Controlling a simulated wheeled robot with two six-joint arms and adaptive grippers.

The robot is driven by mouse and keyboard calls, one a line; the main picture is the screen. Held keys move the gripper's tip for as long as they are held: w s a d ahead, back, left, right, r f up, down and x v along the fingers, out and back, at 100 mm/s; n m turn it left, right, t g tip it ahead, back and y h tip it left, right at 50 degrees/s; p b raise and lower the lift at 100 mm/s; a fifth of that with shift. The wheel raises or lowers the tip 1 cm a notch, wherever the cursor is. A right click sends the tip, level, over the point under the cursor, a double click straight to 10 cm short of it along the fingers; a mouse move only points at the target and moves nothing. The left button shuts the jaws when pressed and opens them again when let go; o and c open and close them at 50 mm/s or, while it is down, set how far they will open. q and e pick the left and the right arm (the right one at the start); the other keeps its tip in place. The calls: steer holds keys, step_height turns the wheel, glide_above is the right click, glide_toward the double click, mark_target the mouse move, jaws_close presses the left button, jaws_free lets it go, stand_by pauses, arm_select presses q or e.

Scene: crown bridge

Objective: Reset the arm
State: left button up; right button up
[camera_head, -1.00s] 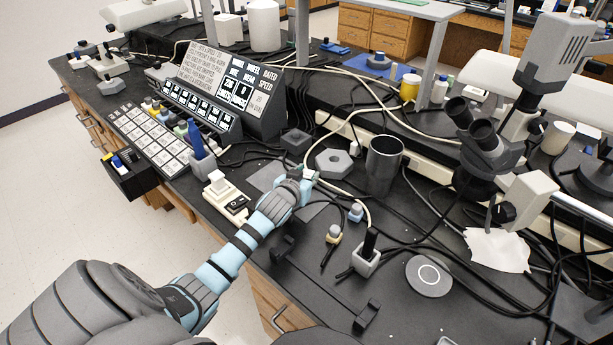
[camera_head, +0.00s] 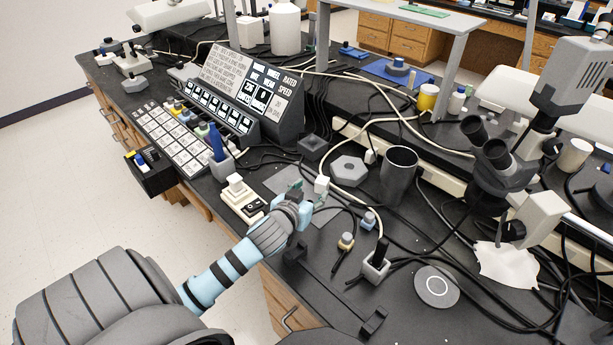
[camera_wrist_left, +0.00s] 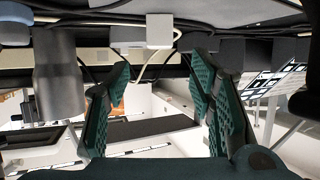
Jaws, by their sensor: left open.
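My left gripper (camera_head: 308,193) is over the middle of the black bench, with its green fingers apart. A small white block (camera_head: 322,184) on a pale cable is close to the fingertips in the head view. In the left wrist view the fingers of the left gripper (camera_wrist_left: 161,72) stand wide apart with nothing between their pads. A white block (camera_wrist_left: 159,31) shows beyond the fingertips there, against the bench surface. I cannot tell whether the fingers touch it. My right gripper is not in view.
A grey cup (camera_head: 399,180) and a hexagonal grey block (camera_head: 349,170) stand beyond the gripper. A white switch box (camera_head: 241,196) is to its left. A microscope (camera_head: 493,150), a round grey disc (camera_head: 437,287) and loose black cables crowd the right. A dark bar (camera_head: 335,287) lies in front.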

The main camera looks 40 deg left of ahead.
arm_select(q)
steer(key=shift+v, duration=1.1)
